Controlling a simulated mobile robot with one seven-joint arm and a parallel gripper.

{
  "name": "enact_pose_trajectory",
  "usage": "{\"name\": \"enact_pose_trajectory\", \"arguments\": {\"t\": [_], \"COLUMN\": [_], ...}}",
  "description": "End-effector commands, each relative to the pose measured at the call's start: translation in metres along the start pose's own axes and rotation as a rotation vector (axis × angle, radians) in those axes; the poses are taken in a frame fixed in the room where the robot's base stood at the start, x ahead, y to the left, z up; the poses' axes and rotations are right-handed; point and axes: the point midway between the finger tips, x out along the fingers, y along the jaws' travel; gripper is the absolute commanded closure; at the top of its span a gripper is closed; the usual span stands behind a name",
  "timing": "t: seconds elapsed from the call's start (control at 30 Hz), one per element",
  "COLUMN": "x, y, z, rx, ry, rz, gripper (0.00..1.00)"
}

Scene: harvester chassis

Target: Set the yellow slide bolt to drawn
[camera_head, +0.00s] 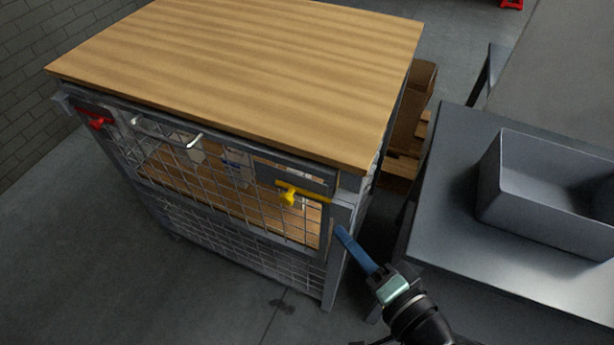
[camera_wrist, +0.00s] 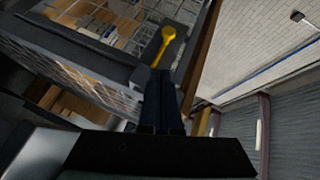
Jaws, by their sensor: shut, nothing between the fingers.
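The yellow slide bolt (camera_head: 302,195) sits at the upper right of the mesh cage front, below the wooden top. Its rod lies roughly level and points right toward the corner post; its knob (camera_head: 289,198) is at the left end. In the wrist view the bolt's round knob (camera_wrist: 168,33) shows just beyond my fingers. My gripper (camera_head: 340,231) has blue fingers, shut and empty, in front of the cage's right corner post, below and right of the bolt. It also shows in the wrist view (camera_wrist: 161,75), where the fingers hide the bolt's near end. I see no contact in the head view.
A red latch (camera_head: 96,119) is at the cage's upper left, beside a pale bar handle (camera_head: 165,134). A dark table (camera_head: 450,150) with a grey bin (camera_head: 535,215) stands to the right. A cardboard box (camera_head: 413,105) is behind. The floor before the cage is clear.

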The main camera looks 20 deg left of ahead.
Motion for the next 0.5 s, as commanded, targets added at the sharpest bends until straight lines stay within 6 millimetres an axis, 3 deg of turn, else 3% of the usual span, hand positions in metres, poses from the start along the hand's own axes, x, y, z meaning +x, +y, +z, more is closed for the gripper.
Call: {"name": "enact_pose_trajectory", "arguments": {"t": [0.2,0.5], "x": [-0.01,-0.009], "y": [-0.004,-0.004], "z": [0.016,0.017], "rx": [0.083,0.084], "ry": [-0.038,-0.039], "rz": [-0.049,-0.052], "gripper": [1.0,1.0]}}
